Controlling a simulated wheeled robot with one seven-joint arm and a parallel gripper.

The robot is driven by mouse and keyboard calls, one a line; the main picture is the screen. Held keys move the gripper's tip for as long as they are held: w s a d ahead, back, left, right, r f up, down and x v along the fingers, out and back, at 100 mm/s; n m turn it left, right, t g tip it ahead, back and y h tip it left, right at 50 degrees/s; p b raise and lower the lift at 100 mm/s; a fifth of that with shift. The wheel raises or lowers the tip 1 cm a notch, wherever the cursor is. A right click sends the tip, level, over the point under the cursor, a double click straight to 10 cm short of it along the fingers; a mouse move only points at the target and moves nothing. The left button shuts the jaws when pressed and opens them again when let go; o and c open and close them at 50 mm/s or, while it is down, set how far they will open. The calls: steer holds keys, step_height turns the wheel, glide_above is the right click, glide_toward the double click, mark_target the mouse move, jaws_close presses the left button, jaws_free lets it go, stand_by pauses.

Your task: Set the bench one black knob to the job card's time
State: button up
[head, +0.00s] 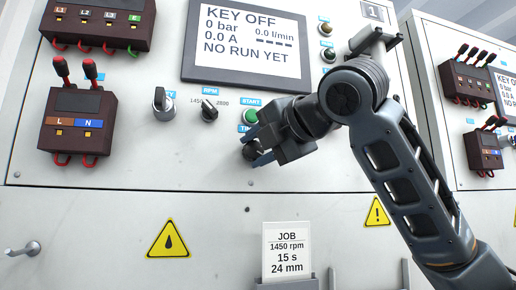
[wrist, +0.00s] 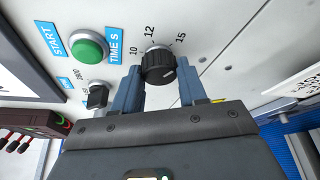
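The bench one black time knob (wrist: 158,66) shows in the wrist view below the TIME S label, with 10, 12 and 15 around it. A pale mark shows on its face, but I cannot tell which number it points to. My gripper (wrist: 160,72) has one blue finger on each side of the knob, very close to it. I cannot tell whether both fingers touch it. In the head view my gripper (head: 257,150) is at the panel below the START button and hides most of the knob. The job card (head: 287,252) reads 1450 rpm, 15 s, 24 mm.
The green START button (wrist: 89,47) and the smaller RPM knob (wrist: 97,95) are close to my gripper. The display (head: 246,45) reads KEY OFF and NO RUN YET. A key switch (head: 160,101) sits further left. A second bench (head: 470,100) stands at the right.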

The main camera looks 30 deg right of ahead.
steer(key=o, duration=0.5)
steer(key=shift+c, duration=0.2)
steer(key=b+v, duration=0.1)
steer(key=v, duration=0.6)
steer(key=shift+s, duration=0.4)
steer(key=shift+d, duration=0.15)
